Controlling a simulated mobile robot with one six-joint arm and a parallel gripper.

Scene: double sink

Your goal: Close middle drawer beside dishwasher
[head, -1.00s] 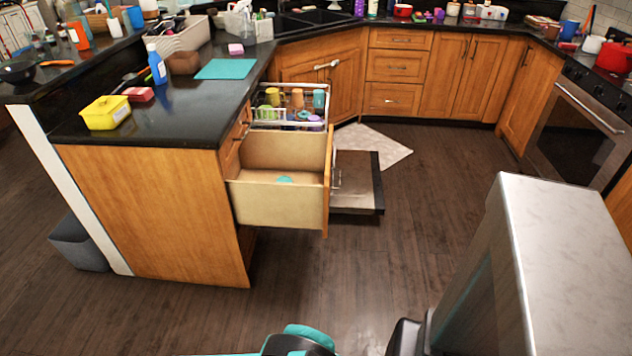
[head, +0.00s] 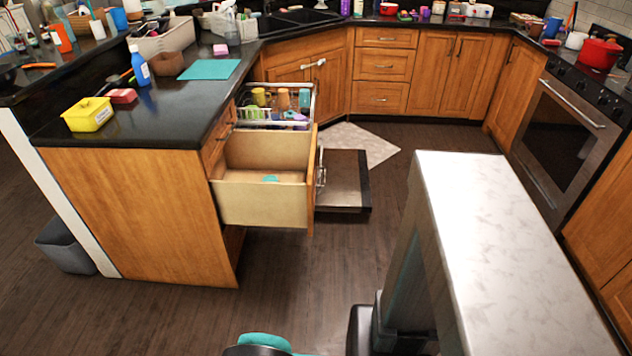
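The middle drawer (head: 262,197) is pulled well out of the wooden cabinet at the end of the left counter. Its light wood box is open at the top, and a small teal item (head: 270,179) lies inside. The drawer front is seen edge-on at its right side, with a metal handle (head: 320,168) on it. Behind it, the dishwasher door (head: 343,182) is folded down, and a rack with several cups (head: 278,102) is pulled out above it. My gripper is not visible; only dark and teal parts of my own body show at the bottom edge.
A counter with a white marbled top (head: 500,230) stands at the right front. Dark wood floor (head: 290,275) is clear between it and the drawer. An oven (head: 560,140) stands at the far right, and a pale mat (head: 365,140) lies beyond the dishwasher door.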

